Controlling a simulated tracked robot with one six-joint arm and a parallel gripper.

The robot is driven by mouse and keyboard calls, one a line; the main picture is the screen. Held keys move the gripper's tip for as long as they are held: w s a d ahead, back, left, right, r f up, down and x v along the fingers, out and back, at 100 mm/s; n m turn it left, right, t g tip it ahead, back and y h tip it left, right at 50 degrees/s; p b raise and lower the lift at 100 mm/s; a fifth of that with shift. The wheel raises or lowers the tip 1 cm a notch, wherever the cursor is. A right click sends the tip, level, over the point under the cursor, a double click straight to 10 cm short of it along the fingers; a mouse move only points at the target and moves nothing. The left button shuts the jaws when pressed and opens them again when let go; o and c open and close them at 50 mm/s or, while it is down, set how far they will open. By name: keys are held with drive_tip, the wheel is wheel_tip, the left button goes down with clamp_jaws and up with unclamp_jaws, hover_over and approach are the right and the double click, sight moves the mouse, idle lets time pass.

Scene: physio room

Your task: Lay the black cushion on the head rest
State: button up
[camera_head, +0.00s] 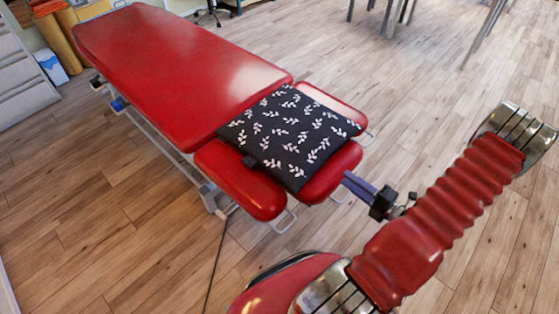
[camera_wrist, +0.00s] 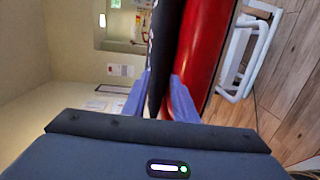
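The black cushion (camera_head: 290,133), printed with white leaves, lies flat on the red head rest (camera_head: 247,187) at the near end of the red treatment table. It covers the middle, and red padding shows on both sides and at the near edge. My gripper (camera_head: 352,181) is just off the near edge of the head rest, apart from the cushion in the head view. In the wrist view its two blue fingers (camera_wrist: 160,76) stand apart, with the cushion's dark edge (camera_wrist: 162,45) and the red pad (camera_wrist: 207,50) beyond and between them.
The red treatment table (camera_head: 175,65) stretches away to the upper left. A metal loop (camera_head: 284,222) hangs under the head rest. Wooden floor to the right is clear up to grey metal legs (camera_head: 487,30).

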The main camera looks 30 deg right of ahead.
drive_tip(key=w+d+g, duration=0.1)
drive_tip(key=w, duration=0.1)
drive_tip(key=w+d+r+g+h, duration=0.1)
drive_tip(key=w, duration=0.1)
drive_tip(key=w+d+r+m+g, duration=0.1)
drive_tip(key=w, duration=0.1)
drive_tip(key=shift+w+d+h, duration=0.1)
drive_tip(key=shift+w+h, duration=0.3)
drive_tip(key=w+d+r+m+g+h, duration=0.2)
drive_tip(key=w+r+m+h, duration=0.1)
drive_tip(key=w+r, duration=0.3)
drive_tip(key=w+a+r+m+g+h, duration=0.1)
drive_tip(key=w+a+r+m+h, duration=0.15)
drive_tip(key=r, duration=0.45)
drive_tip(key=w+a+r+m+g+h, duration=0.1)
drive_tip(key=a+r+m+g+h, duration=0.2)
drive_tip(key=r, duration=0.4)
drive_tip(key=s+a+r+m+y, duration=0.1)
drive_tip(key=s+a+r+m, duration=0.2)
drive_tip(key=s+a, duration=0.3)
drive_tip(key=s+a+r+m+g+y, duration=0.1)
drive_tip(key=s+a+r+m, duration=0.3)
drive_tip(key=a, duration=1)
drive_tip(key=s+a+r+m+g+y, duration=0.1)
drive_tip(key=s+a+r+m+y, duration=0.2)
drive_tip(key=s+a, duration=0.6)
drive_tip(key=shift+a+r+m, duration=0.3)
drive_tip(key=shift+a+m, duration=0.15)
drive_tip(key=shift+m, duration=0.4)
drive_tip(key=shift+y, duration=0.25)
